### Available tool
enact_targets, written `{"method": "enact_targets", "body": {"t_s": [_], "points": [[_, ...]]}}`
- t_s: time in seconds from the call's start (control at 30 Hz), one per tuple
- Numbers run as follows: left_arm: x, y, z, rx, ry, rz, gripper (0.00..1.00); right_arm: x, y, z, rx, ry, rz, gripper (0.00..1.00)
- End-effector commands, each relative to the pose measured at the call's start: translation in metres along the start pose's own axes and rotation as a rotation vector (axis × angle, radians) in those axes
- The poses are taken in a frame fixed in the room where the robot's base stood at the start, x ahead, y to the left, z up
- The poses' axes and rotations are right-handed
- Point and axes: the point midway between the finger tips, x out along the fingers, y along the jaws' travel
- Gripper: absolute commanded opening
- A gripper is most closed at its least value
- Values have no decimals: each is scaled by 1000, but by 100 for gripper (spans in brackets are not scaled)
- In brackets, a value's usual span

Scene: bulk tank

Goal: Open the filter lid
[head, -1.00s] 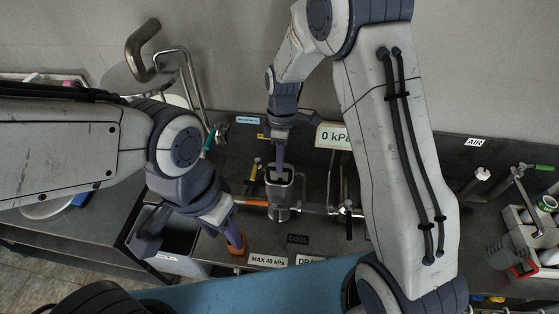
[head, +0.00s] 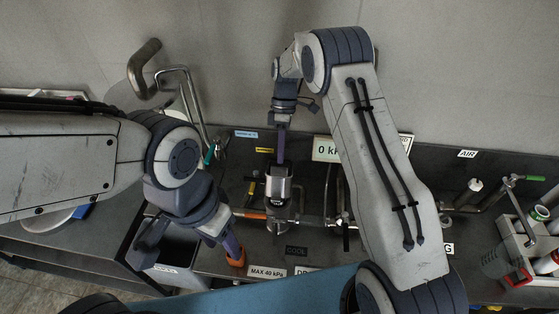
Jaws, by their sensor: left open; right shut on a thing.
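The filter (head: 279,210) is a small metal cylinder on the pipework at the middle of the bench in the head view. A shiny metal piece (head: 278,187), which looks like its lid, shows at its top, right below my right gripper. My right gripper (head: 281,163) comes down from above with purple fingers and is shut on this lid; the fingertips are partly hidden. Whether the lid is fully clear of the body I cannot tell. My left gripper (head: 235,249) is open, low and left of the filter, by an orange piece (head: 236,259).
Pipes and a valve (head: 346,217) run right of the filter. A "0 kPa" sign (head: 326,149) stands behind, partly covered by my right arm. A "MAX 40 kPa" label (head: 267,273) lies in front. A crate (head: 522,240) with tools is at the right.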

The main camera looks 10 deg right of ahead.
Motion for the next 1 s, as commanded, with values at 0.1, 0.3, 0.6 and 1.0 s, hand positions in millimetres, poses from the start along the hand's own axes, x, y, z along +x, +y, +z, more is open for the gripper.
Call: {"method": "enact_targets", "body": {"t_s": [0.1, 0.3, 0.6, 1.0], "points": [[3, 0, 0, -1, 0, 0, 49, 2, 11, 0, 1, 0, 2, 0], [5, 0, 0, -1, 0, 0, 49, 0, 19, 0, 1, -2, -1, 0], [5, 0, 0, -1, 0, 0, 49, 0, 21, 1, 1, -4, -4, 0], [5, 0, 0, -1, 0, 0, 49, -1, 20, 1, 1, -3, -3, 45]]}}
